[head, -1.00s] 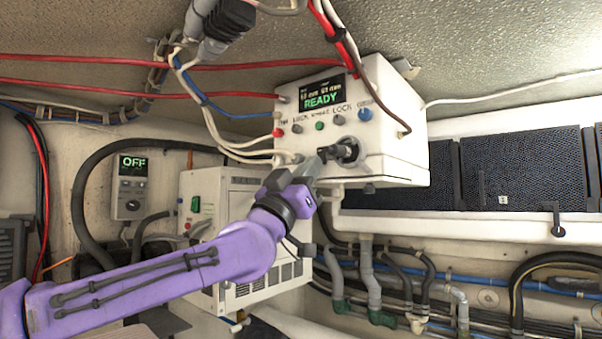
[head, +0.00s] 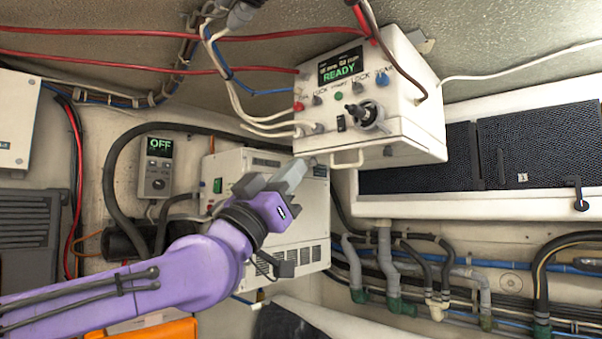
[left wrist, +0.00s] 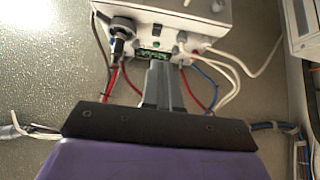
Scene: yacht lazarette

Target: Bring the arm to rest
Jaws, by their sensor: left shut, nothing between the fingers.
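My left arm, purple, reaches in from the lower left in the head view. Its gripper (head: 288,178) is shut and empty, below and left of the white control box (head: 415,125) and in front of the lower white unit (head: 262,160). The control box has a green READY display (head: 341,66), several small knobs and a black lever (head: 358,113) on its front. In the left wrist view the shut gray fingers (left wrist: 160,80) point toward the box (left wrist: 165,12), with the lever (left wrist: 119,45) to their left. My right gripper is not in view.
A small panel showing OFF (head: 158,160) hangs on the left wall beside a thick black hose. Red, white and blue cables run overhead. Pipes (head: 395,270) line the lower right, below dark mesh panels (head: 530,145). An orange object (head: 150,331) is at the bottom.

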